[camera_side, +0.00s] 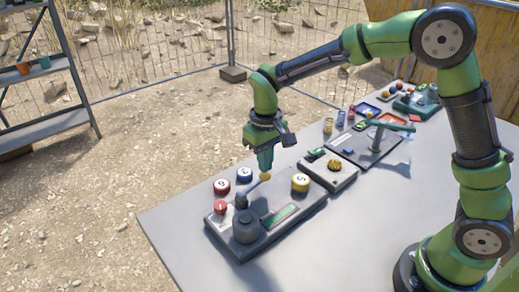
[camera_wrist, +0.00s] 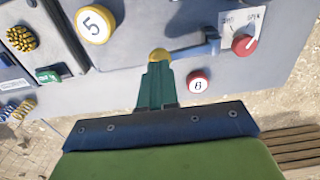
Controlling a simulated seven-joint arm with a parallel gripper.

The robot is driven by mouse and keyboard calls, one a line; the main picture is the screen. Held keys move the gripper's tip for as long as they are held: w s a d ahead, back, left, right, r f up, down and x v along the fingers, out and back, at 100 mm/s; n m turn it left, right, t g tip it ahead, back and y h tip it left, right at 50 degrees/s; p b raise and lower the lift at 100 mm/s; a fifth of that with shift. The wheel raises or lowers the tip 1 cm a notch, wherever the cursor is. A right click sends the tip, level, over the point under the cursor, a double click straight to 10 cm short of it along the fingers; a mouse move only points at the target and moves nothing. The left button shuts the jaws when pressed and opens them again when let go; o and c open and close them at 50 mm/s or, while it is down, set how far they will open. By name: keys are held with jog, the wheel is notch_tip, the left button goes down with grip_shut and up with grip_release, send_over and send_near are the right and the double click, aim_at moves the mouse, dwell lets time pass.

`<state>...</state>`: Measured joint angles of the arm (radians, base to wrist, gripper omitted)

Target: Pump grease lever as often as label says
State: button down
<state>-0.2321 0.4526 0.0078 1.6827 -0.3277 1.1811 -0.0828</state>
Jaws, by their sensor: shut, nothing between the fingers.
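The lever (camera_side: 253,187) is a grey arm with a yellow knob (camera_side: 265,176) at its end, on a grey panel (camera_side: 306,210) at the table's near left. In the wrist view the lever (camera_wrist: 189,51) runs right from the yellow knob (camera_wrist: 159,53). My gripper (camera_side: 265,169) is shut and points down, its tips right at the knob; it also shows in the wrist view (camera_wrist: 158,66). Whether the tips touch the knob I cannot tell. No pump-count label is readable.
On the panel are a red dial (camera_wrist: 244,45) marked OPEN, a dark round cylinder (camera_side: 246,226) and a green strip (camera_side: 279,217). A smaller box with a yellow bumpy knob (camera_side: 334,165) stands behind.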

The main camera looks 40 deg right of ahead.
jog(key=shift+f, duration=2.1)
jog(key=shift+r, duration=1.65)
jog(key=shift+f, duration=0.1)
jog(key=shift+f, duration=1.55)
jog(key=shift+r, duration=1.65)
